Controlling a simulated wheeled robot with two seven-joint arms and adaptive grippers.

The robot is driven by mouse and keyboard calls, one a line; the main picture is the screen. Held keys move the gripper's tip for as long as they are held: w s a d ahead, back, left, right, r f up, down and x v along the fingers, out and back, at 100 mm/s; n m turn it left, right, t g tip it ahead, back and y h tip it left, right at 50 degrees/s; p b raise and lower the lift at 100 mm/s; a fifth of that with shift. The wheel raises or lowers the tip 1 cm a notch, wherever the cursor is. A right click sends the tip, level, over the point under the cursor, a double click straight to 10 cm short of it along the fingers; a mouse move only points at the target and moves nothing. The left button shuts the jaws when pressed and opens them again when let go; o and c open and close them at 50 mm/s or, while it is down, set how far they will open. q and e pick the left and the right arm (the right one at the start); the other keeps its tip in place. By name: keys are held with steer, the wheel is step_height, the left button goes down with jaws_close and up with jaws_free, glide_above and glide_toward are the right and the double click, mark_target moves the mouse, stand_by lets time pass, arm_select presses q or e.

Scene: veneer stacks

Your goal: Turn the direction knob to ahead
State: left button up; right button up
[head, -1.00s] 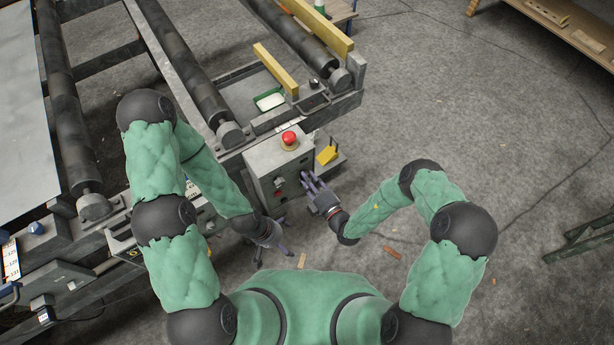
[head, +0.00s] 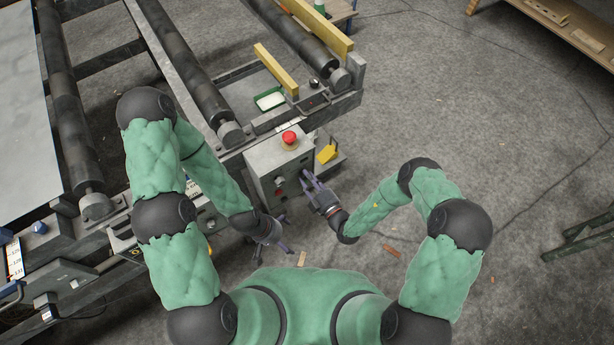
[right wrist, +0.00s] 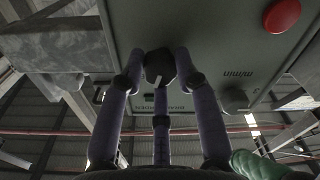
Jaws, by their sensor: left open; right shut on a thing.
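The grey control box (head: 268,160) stands at the end of the roller frame. My right gripper (head: 308,181) is at the box's side in the head view. In the right wrist view its fingers (right wrist: 158,72) are shut around a dark knob (right wrist: 160,62), taken as the direction knob, on the green-grey panel (right wrist: 200,50). A light mark shows near the knob's edge. Lettering beside it is partly hidden and unreadable, so its setting cannot be told. My left gripper (head: 275,240) is open and empty, below and left of the box.
A second dark knob (right wrist: 234,98) sits beside the held one, near upside-down "m/min" lettering. A yellow item (head: 327,153) stands right of the box. Open floor lies to the right.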

steer(key=m+p, duration=0.1)
steer(key=m, duration=0.2)
steer(key=shift+f+m, duration=0.1)
steer(key=shift+m, duration=0.2)
steer(key=o, duration=0.8)
steer(key=shift+s+d, duration=0.1)
steer(key=v, duration=0.5)
steer(key=shift+s+d, duration=0.25)
steer(key=shift+s, duration=0.1)
steer(key=shift+p, duration=0.3)
